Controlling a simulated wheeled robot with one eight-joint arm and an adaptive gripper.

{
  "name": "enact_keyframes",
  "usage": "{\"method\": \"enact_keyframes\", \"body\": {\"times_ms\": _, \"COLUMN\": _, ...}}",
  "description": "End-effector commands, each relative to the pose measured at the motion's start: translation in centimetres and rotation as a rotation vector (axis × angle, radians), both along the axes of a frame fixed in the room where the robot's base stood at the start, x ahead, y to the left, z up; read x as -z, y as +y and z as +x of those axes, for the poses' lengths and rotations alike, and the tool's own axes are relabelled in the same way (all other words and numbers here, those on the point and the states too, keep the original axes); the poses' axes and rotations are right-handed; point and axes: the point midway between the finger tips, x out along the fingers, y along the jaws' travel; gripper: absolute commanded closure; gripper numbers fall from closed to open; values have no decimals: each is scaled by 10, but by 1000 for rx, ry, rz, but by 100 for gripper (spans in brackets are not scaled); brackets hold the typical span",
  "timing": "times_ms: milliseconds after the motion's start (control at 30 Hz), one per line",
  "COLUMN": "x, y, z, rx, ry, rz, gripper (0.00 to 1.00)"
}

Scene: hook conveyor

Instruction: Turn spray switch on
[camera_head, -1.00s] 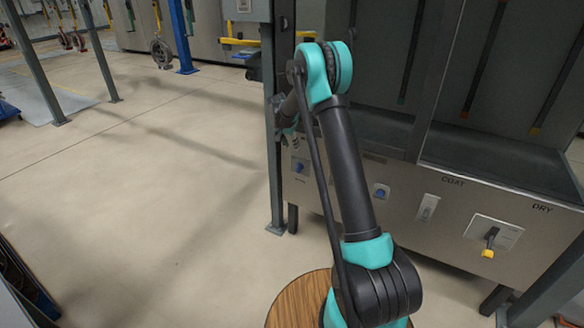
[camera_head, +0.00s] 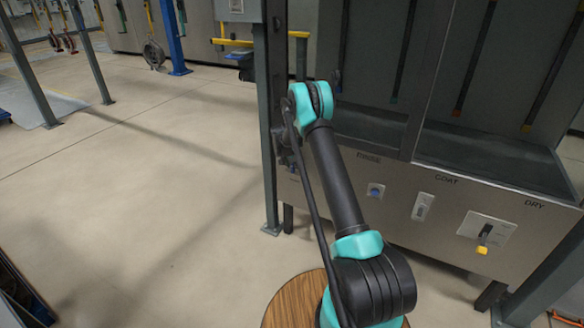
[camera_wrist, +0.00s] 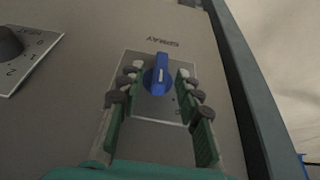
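The spray switch is a blue knob (camera_wrist: 158,75) on a light plate (camera_wrist: 155,121) under a SPRAY label, seen in the wrist view. Its white mark lies roughly along the picture's vertical. My gripper (camera_wrist: 158,74) is open, with one finger on each side of the knob. A small gap shows between the knob and each fingertip, so it does not look gripped. In the head view my gripper and most of the spray switch are hidden behind my arm and the post.
A black dial (camera_wrist: 10,44) sits left of the spray plate. A grey post (camera_head: 269,170) stands close to my arm. The floor at left is open.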

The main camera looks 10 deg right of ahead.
Motion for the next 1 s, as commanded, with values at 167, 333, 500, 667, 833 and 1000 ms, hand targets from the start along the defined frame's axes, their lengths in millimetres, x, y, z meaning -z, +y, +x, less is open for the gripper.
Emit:
{"method": "enact_keyframes", "body": {"times_ms": 167, "x": 8, "y": -2, "z": 3, "rx": 0, "ry": 0, "rz": 0, "gripper": 66}}
{"method": "enact_keyframes", "body": {"times_ms": 333, "x": 9, "y": -2, "z": 3, "rx": -1, "ry": 0, "rz": 0, "gripper": 66}}
{"method": "enact_keyframes", "body": {"times_ms": 500, "x": 9, "y": -2, "z": 3, "rx": -1, "ry": 0, "rz": 0, "gripper": 74}}
{"method": "enact_keyframes", "body": {"times_ms": 667, "x": 9, "y": -2, "z": 3, "rx": -1, "ry": 0, "rz": 0, "gripper": 94}}
{"method": "enact_keyframes", "body": {"times_ms": 833, "x": 9, "y": -2, "z": 3, "rx": -1, "ry": 0, "rz": 0, "gripper": 100}}
{"method": "enact_keyframes", "body": {"times_ms": 1000, "x": 9, "y": -2, "z": 2, "rx": 0, "ry": -5, "rz": 7, "gripper": 100}}
